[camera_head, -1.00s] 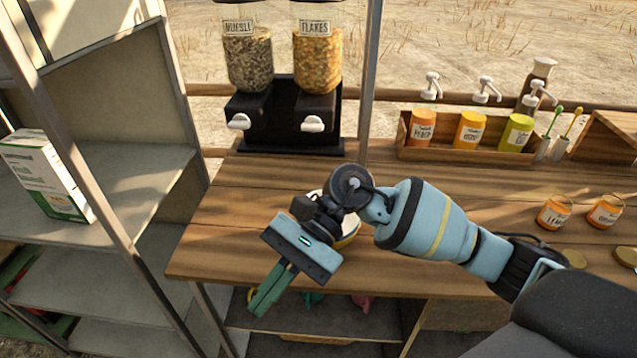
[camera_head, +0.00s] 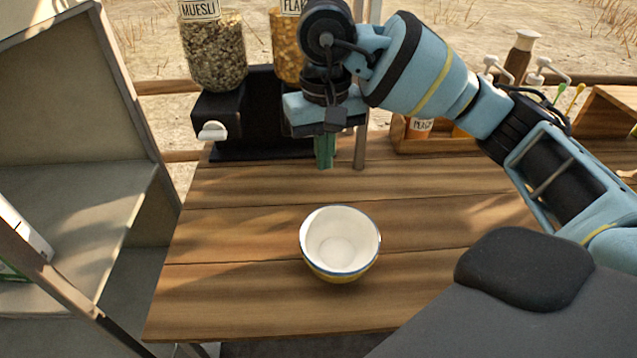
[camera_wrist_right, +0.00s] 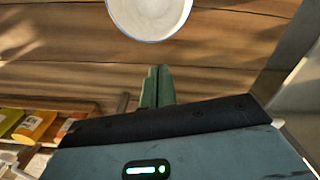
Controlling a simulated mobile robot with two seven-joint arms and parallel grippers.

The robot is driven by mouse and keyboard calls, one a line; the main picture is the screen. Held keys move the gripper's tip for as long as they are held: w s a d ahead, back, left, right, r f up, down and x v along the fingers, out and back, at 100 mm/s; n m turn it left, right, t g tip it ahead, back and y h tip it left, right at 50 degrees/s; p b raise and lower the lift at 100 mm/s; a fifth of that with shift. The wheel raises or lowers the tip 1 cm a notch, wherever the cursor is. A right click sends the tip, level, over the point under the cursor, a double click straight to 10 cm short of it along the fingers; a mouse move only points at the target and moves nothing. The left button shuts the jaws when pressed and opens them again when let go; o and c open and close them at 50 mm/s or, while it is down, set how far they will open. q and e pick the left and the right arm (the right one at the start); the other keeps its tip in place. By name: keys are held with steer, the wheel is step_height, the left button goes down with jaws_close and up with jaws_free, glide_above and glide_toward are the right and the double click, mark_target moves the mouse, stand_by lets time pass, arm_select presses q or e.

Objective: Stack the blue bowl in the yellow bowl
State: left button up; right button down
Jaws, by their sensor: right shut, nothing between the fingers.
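On the wooden counter stands a white-lined bowl shape with a blue rim, the blue bowl (camera_head: 338,238), above a yellow outer wall, the yellow bowl (camera_head: 338,278). It looks like the blue bowl sits upright inside the yellow one; most of the yellow bowl is hidden. In the right wrist view the blue bowl (camera_wrist_right: 150,14) shows its white inside, cut by the top edge. My right gripper (camera_head: 324,163) is shut and empty, pointing down behind the bowls and apart from them. Its fingers (camera_wrist_right: 157,76) also show in the wrist view. My left gripper is out of view.
The cereal dispenser (camera_head: 262,108) stands behind my right gripper, with a post beside it. A wooden bottle rack (camera_head: 408,139) is at the back right. A grey shelf unit (camera_head: 80,195) stands left of the counter. The counter around the bowls is clear.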

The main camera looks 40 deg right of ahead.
mark_target(327, 215)
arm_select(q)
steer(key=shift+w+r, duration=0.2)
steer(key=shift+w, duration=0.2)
arm_select(e)
steer(key=shift+f, duration=4.95)
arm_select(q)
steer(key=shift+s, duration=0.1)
arm_select(e)
steer(key=shift+s+a, duration=0.15)
steer(key=shift+s, duration=0.35)
steer(key=shift+s+a, duration=0.15)
steer(key=shift+s, duration=0.35)
steer(key=shift+r, duration=0.1)
